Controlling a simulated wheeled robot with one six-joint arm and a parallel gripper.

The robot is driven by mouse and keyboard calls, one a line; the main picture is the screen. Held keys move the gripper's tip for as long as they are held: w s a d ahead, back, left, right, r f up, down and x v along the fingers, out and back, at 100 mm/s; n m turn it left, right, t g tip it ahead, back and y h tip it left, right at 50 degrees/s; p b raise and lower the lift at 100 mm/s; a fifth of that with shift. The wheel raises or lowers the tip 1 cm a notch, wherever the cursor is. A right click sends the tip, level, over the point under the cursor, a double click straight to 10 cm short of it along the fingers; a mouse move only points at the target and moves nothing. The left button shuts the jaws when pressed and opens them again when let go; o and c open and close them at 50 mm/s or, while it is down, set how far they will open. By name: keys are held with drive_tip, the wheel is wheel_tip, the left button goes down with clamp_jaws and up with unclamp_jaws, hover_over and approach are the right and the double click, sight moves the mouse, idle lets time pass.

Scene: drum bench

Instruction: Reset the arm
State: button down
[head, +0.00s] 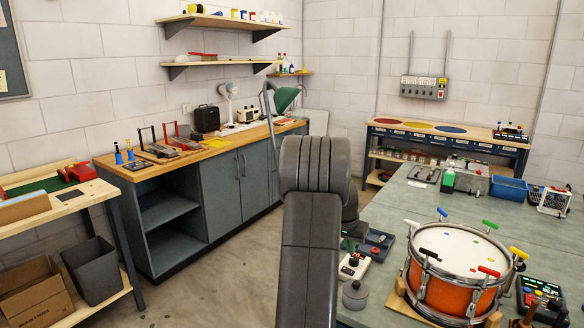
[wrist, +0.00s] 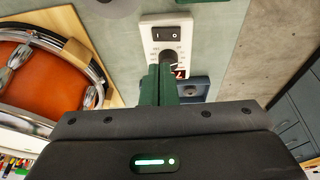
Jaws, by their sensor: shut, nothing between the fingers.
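My gripper (wrist: 160,74) shows in the wrist view with its green fingers shut together and nothing between them. The fingertips overlap a white control box (wrist: 151,30) with a black rocker switch and a dark knob, and cover part of it. I cannot tell whether they touch it. In the head view my arm rises through the middle of the picture and mostly hides the gripper. The white control box (head: 352,272) shows there just right of my arm, on the grey-green bench (head: 405,200).
An orange drum (head: 452,290) with coloured-handled keys stands on a wooden cradle at the bench's right front. It also fills the left of the wrist view (wrist: 35,75). Open floor lies left.

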drive_tip(key=shift+s+r, duration=0.1)
drive_tip(key=shift+r, duration=0.2)
